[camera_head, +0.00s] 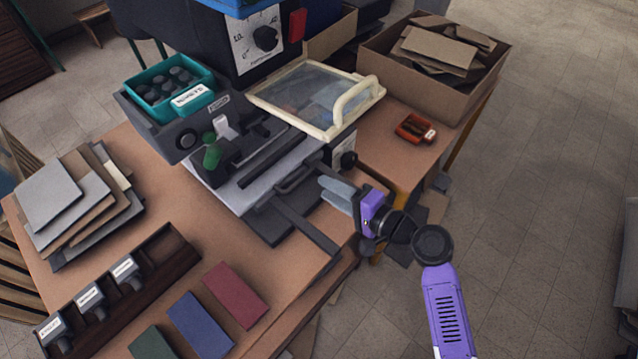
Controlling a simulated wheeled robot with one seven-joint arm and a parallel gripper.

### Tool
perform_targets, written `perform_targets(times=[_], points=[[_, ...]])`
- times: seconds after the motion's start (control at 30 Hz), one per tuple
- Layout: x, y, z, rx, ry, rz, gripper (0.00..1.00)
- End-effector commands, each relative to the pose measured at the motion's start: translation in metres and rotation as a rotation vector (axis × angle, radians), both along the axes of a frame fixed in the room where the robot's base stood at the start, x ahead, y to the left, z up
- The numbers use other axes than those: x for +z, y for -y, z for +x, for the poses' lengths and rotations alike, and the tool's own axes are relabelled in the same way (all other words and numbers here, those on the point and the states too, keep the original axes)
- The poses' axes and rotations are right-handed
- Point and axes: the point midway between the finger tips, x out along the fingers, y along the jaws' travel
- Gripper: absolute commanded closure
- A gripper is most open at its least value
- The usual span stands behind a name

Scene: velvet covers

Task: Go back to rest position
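My gripper (324,188) has a purple body and two pale grey fingers. It hangs over the right front part of the table, pointing left toward the dark machine. The fingers lie close together in this view, and I cannot make out whether there is a gap between them. I see nothing held in them. My purple and black arm comes up from the lower right, beyond the table's edge.
The machine (243,181) with a green-knobbed lever stands left of my gripper. The cream-framed lid (317,95) and cardboard box (432,65) are behind it. Colored covers (236,294), grey boards (52,193) and a stamp rack (150,297) lie on the table (185,225).

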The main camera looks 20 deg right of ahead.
Motion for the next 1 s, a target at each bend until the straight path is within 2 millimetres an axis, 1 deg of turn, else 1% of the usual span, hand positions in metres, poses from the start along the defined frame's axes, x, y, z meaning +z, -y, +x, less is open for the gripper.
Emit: perform_targets(times=[0.13, 0.6, 0.7, 0.77, 0.87, 0.9, 0.97, 1.0], points=[[0.002, 0.003, -0.006, 0.0, 0.001, -0.001, 0.66], [0.002, 0.003, -0.006, 0.001, 0.0, -0.001, 0.66], [-0.003, 0.004, -0.01, -0.006, -0.003, -0.011, 0.66], [-0.011, 0.005, -0.018, -0.019, -0.009, -0.037, 0.66], [-0.031, 0.009, -0.044, -0.059, -0.02, -0.119, 0.66], [-0.041, 0.012, -0.058, -0.079, -0.025, -0.164, 0.66], [-0.054, 0.017, -0.082, -0.111, -0.027, -0.244, 0.66], [-0.061, 0.022, -0.098, -0.129, -0.027, -0.3, 0.66]])
